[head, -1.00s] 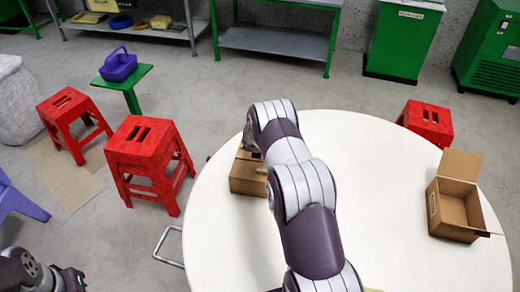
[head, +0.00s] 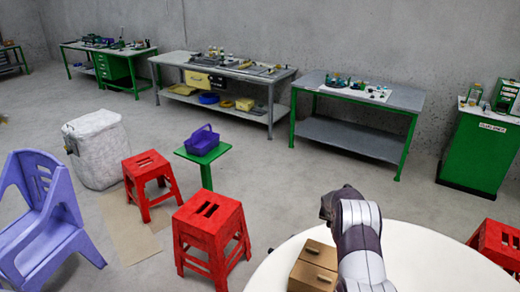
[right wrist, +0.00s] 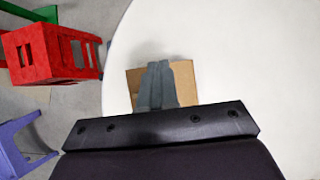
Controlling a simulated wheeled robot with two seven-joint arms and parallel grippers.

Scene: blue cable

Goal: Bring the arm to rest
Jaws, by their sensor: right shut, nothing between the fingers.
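My right arm (head: 358,235) reaches over the white round table (head: 285,262) in the head view, and its gripper is hidden there behind the arm's links. In the right wrist view my right gripper (right wrist: 157,82) is shut and empty, its two grey fingers side by side. A brown cardboard box (head: 314,266) sits on the table just left of the arm. The box also shows in the right wrist view (right wrist: 184,80), below and behind the fingers; I cannot tell the height between them. My left gripper is not in view.
Red stools (head: 210,230) and (head: 148,180) stand left of the table, with another (head: 497,243) at right. A purple chair (head: 42,225) and a green stand with a purple basket (head: 202,140) are farther off. Workbenches (head: 355,110) line the wall.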

